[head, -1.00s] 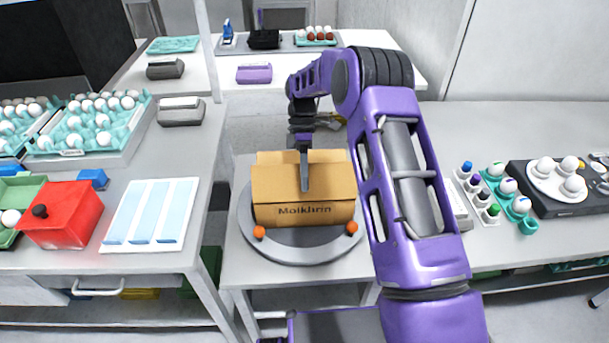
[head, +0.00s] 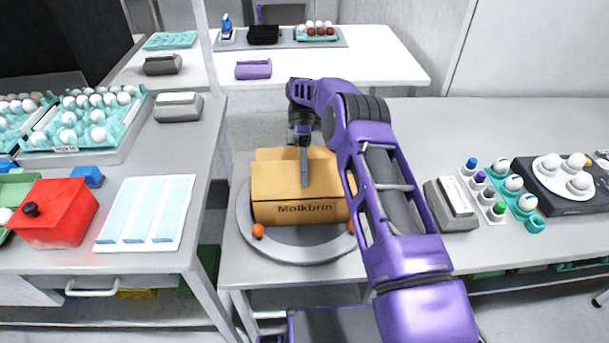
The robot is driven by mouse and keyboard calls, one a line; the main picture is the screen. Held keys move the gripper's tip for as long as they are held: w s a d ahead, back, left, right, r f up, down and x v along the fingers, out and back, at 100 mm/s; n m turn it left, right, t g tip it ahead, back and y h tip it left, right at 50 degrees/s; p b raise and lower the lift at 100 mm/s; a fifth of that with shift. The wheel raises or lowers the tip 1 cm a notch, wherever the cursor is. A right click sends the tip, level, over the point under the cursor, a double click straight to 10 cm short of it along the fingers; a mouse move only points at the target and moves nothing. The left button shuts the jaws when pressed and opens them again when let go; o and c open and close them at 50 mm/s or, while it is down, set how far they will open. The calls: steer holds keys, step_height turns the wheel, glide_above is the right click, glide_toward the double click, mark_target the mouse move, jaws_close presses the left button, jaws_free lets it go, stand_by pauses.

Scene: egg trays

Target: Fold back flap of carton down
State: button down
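The brown cardboard carton (head: 290,210), marked "Molkbrin", stands on a round grey turntable (head: 295,248) in the middle of the head view. A front panel or flap slopes up towards the top, and a back flap (head: 270,154) shows as a strip behind it. My gripper (head: 304,182) points down over the carton's top, its narrow finger in front of the upper cardboard. Only one finger shape shows, so I cannot tell whether it is open or shut. Contact with the cardboard is also unclear. The carton's inside is hidden.
Orange balls (head: 258,231) sit at the turntable's front edge, one partly behind my arm. A red box (head: 55,214) and a white panel (head: 147,214) lie on the left table. A grey device (head: 452,205) and a vial rack (head: 484,189) stand right of my arm.

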steer(key=c, duration=1.1)
jaws_free()
steer(key=shift+o, duration=0.2)
steer(key=shift+r, duration=0.1)
